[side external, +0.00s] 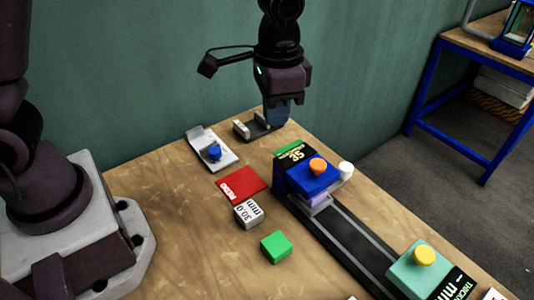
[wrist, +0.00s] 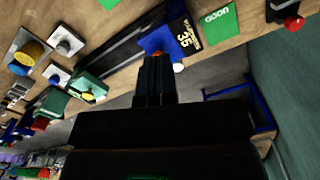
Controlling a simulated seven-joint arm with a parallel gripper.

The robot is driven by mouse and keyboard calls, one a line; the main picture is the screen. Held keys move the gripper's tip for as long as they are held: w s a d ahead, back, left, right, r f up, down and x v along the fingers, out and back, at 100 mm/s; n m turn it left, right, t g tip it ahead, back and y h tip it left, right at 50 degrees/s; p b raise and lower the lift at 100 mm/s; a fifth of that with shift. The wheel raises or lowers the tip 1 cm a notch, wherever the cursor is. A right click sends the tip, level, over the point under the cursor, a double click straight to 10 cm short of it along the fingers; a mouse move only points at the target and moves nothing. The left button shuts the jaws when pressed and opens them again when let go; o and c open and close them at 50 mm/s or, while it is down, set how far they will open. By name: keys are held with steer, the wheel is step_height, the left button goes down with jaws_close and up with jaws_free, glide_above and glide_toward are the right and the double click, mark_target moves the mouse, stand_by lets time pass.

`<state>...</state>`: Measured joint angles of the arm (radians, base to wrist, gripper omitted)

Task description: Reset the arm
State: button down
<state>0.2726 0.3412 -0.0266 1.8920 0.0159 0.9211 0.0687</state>
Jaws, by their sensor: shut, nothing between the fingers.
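My gripper (side external: 278,112) hangs at the back of the wooden table in the side external view. It is near the dark fixture with a pale block (side external: 243,130) and behind the blue press (side external: 312,182). In the wrist view, the fingers of my gripper (wrist: 158,62) are together with nothing between them. The blue press also shows in the wrist view (wrist: 157,40), just beyond the fingertips. From the side external view I cannot tell whether the gripper touches the fixture.
A black rail (side external: 345,235) runs from the blue press to a teal press (side external: 408,268). A red mat (side external: 238,180), a white "30.0 mm" block (side external: 248,214), a green block (side external: 276,246) and a grey plate (side external: 205,139) lie left of it. A green wall (side external: 160,60) stands behind.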

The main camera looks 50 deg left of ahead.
steer(key=s+a+r+n+t, duration=0.2)
steer(key=s+a+r, duration=0.3)
steer(key=s, duration=0.3)
steer(key=s+a+r+n+t, duration=0.2)
steer(key=s+a+r+t, duration=0.1)
steer(key=s+a+r, duration=0.3)
steer(key=shift+s+r+t, duration=0.4)
steer(key=shift+s+r, duration=0.15)
steer(key=shift+s, duration=0.7)
